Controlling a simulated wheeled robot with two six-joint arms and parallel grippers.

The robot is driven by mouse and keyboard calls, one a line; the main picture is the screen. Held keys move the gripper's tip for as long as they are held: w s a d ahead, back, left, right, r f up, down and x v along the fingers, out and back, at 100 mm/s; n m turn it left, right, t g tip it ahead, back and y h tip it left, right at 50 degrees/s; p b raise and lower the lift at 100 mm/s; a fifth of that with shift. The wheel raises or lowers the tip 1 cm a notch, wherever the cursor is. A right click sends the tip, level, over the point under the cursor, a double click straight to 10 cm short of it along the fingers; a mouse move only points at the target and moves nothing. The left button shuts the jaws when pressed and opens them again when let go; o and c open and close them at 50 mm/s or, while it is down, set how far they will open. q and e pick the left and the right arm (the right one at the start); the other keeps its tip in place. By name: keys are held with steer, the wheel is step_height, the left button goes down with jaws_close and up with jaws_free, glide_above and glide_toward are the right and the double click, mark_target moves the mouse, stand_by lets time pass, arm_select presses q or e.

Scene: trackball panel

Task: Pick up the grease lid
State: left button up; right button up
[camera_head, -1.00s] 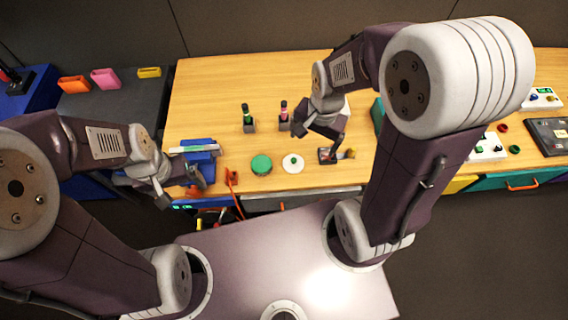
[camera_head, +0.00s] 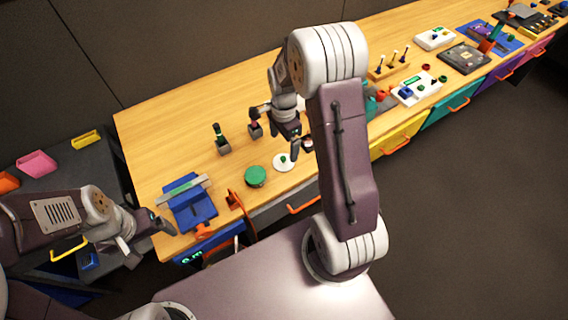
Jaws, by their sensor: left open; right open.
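A white round disc with a green knob (camera_head: 284,162), which looks like the grease lid, lies flat on the wooden table. A green round tin (camera_head: 255,176) stands just left of it. My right gripper (camera_head: 292,143) is open and points down, just behind the disc and apart from it as far as I can tell. Its fingertips are small and partly hidden. My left gripper (camera_head: 163,222) is open and empty off the table's left front corner, beside the blue stand.
A blue stand (camera_head: 189,203) and an orange clamp-like piece (camera_head: 236,198) lie left of the tin. Two dark bottles in holders (camera_head: 222,143) (camera_head: 255,128) stand behind. My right arm hides part of the table. The table's back left is clear.

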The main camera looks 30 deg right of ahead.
mark_target(283, 157)
steer(key=f, duration=0.1)
steer(key=a+f, duration=0.1)
steer(key=f, duration=0.5)
steer(key=shift+s+d+f, duration=0.15)
steer(key=shift+s+d, duration=0.05)
steer(key=shift+d, duration=0.2)
steer(key=shift+w+a+f, duration=0.1)
steer(key=shift+f, duration=0.35)
steer(key=c, duration=1.4)
